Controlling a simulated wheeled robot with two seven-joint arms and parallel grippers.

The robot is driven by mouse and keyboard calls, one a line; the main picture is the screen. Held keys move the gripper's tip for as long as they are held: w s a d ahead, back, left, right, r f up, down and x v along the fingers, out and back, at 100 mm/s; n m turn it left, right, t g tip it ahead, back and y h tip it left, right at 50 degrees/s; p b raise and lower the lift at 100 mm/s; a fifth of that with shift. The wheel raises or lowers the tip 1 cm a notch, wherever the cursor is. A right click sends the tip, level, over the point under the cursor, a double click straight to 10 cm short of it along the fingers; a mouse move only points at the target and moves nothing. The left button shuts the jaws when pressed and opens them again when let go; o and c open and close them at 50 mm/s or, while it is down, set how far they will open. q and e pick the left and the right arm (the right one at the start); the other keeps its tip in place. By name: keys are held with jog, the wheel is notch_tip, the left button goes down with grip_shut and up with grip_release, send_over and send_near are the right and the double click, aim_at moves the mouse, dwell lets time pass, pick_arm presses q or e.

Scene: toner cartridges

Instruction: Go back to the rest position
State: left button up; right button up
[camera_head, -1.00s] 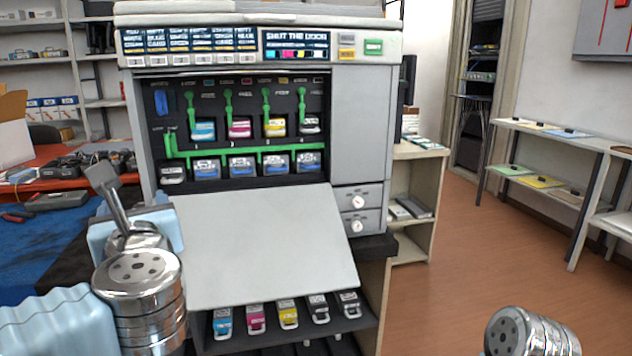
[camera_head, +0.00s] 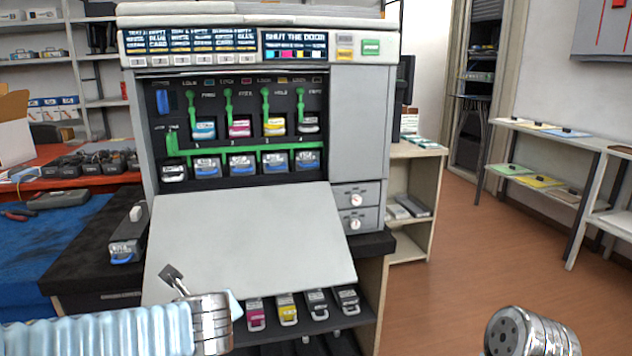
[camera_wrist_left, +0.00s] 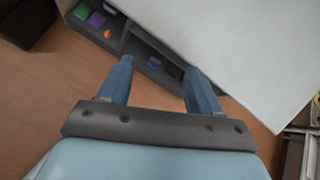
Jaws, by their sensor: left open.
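My left arm reaches in from the lower left in the head view, with its metal wrist (camera_head: 210,322) in front of the lower left part of the lowered door. The left gripper (camera_wrist_left: 157,67) shows in the left wrist view with two blue fingers apart and nothing between them. Its fingers point toward the floor and a dark shelf beside a large pale panel. My right arm shows only as a metal joint (camera_head: 530,332) at the lower right; its gripper is out of view.
The printer (camera_head: 358,110) stands open, its door (camera_head: 250,240) sloping down over a shelf of cartridges (camera_head: 288,308). A dark cartridge with a blue handle (camera_head: 127,245) lies on the black table at left. Floor (camera_head: 450,270) at right is clear.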

pick_arm(q)
jog(key=s+d+f+n+g+h, duration=0.2)
jog(key=s+d+f+n+g, duration=0.1)
jog(key=f, duration=0.5)
jog(key=s+d+f+n+g+h, duration=0.2)
jog(key=f+n, duration=0.2)
jog(key=f, duration=0.5)
jog(key=s+d+f+n+g+h, duration=0.2)
jog(key=s+d+f+n+g, duration=0.1)
jog(key=f, duration=0.5)
jog(key=s+f+n, duration=0.5)
jog(key=f+n, duration=0.3)
jog(key=n, duration=0.1)
jog(key=s+f+n+g+h, duration=0.1)
jog(key=s+f+n, duration=0.4)
jog(key=f+n, duration=0.4)
jog(key=shift+s+f+n+h, duration=0.15)
jog(key=shift+n+h, duration=0.15)
jog(key=shift+n, duration=0.4)
